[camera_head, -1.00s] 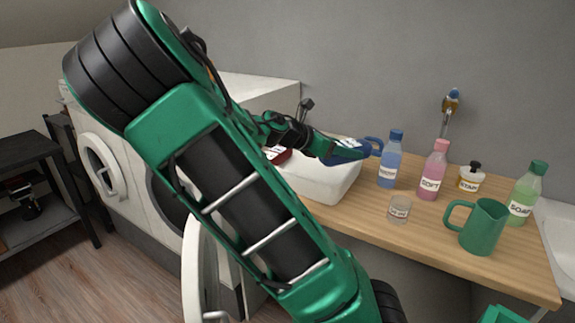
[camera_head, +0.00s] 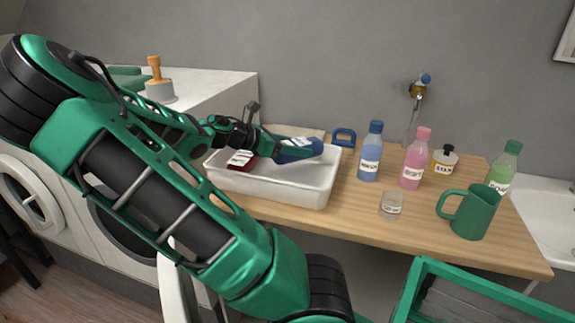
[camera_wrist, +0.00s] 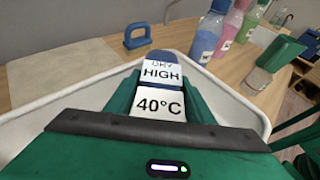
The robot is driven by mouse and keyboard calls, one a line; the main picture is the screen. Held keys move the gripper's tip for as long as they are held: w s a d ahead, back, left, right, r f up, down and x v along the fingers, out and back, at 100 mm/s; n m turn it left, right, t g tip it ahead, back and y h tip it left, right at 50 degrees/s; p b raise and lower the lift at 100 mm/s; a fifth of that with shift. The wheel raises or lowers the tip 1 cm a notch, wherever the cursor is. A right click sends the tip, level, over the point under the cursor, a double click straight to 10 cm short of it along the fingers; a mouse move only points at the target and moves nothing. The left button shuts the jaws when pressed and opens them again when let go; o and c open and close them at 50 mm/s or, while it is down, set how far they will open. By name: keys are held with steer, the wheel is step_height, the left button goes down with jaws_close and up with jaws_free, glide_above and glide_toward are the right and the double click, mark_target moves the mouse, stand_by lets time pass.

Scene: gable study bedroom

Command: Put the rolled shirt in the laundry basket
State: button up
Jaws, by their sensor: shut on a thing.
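My gripper (camera_head: 295,152) is shut on a dark blue rolled bundle (camera_head: 300,148), seemingly the rolled shirt, over the white tub (camera_head: 270,184) on the counter. In the wrist view the bundle (camera_wrist: 158,56) sits between my green fingers (camera_wrist: 160,95). White labels (camera_wrist: 160,103) there read "DRY HIGH" and "40°C". I cannot tell whether the bundle touches the tub's floor. A green open-topped box (camera_head: 484,284) stands at the lower right, cut off by the frame. I cannot tell whether it is the laundry basket.
A red object (camera_head: 242,160) with white on it shows at the tub's left. A blue handle (camera_head: 344,137) stands behind the tub. Right of it are a blue bottle (camera_head: 371,152), pink bottle (camera_head: 415,160), jar (camera_head: 444,160), glass (camera_head: 391,206), green jug (camera_head: 472,213) and green bottle (camera_head: 503,169).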

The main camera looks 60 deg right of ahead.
steer(key=shift+s+f, duration=0.1)
steer(key=shift+f, duration=2.55)
steer(key=o, duration=1.2)
steer(key=shift+c, duration=0.2)
steer(key=v, duration=1.2)
